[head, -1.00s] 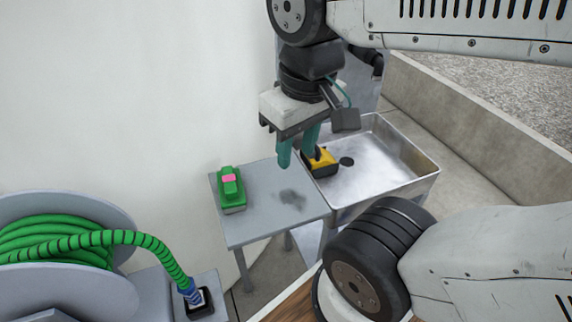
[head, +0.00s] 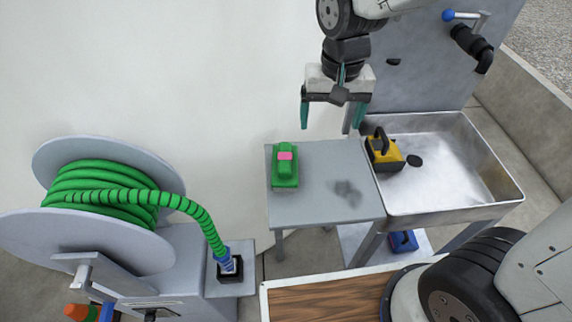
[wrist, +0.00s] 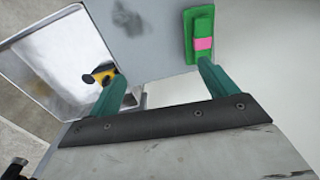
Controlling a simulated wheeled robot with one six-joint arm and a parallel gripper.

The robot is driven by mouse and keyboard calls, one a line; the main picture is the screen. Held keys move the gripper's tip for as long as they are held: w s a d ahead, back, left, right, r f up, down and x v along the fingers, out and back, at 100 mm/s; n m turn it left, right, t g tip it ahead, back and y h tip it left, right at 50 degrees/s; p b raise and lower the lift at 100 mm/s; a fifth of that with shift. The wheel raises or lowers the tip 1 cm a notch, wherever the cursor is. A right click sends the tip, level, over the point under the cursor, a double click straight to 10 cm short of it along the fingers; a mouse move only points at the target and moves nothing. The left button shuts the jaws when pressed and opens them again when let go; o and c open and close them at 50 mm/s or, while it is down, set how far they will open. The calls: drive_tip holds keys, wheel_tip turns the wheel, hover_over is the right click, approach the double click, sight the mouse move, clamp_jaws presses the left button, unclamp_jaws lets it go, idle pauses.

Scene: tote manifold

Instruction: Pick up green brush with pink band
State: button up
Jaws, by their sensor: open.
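The green brush with a pink band (head: 285,172) lies on the left part of the small grey table (head: 318,206). It also shows in the wrist view (wrist: 200,33), just beyond the tip of one finger. My gripper (head: 333,115) is open and empty, raised above the far side of the table, to the right of the brush. In the wrist view the two teal fingers (wrist: 162,82) are spread wide, with nothing between them but the table edge and a small grey part behind. The brush appears apart from the fingers.
A metal sink (head: 455,165) adjoins the table on the right, with a yellow and black brush (head: 384,150) at its left edge. A reel of green hose (head: 100,195) stands at the left. A blue object (head: 403,241) is below the sink.

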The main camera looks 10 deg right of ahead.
hover_over(285, 156)
drive_tip(key=f, duration=0.9)
drive_tip(key=shift+d, duration=0.2)
drive_tip(key=shift+m, duration=0.3)
drive_tip(key=f, duration=0.7)
drive_tip(key=shift+a+f, duration=0.2)
drive_tip(key=shift+f, duration=0.15)
drive_tip(key=c, duration=1.1)
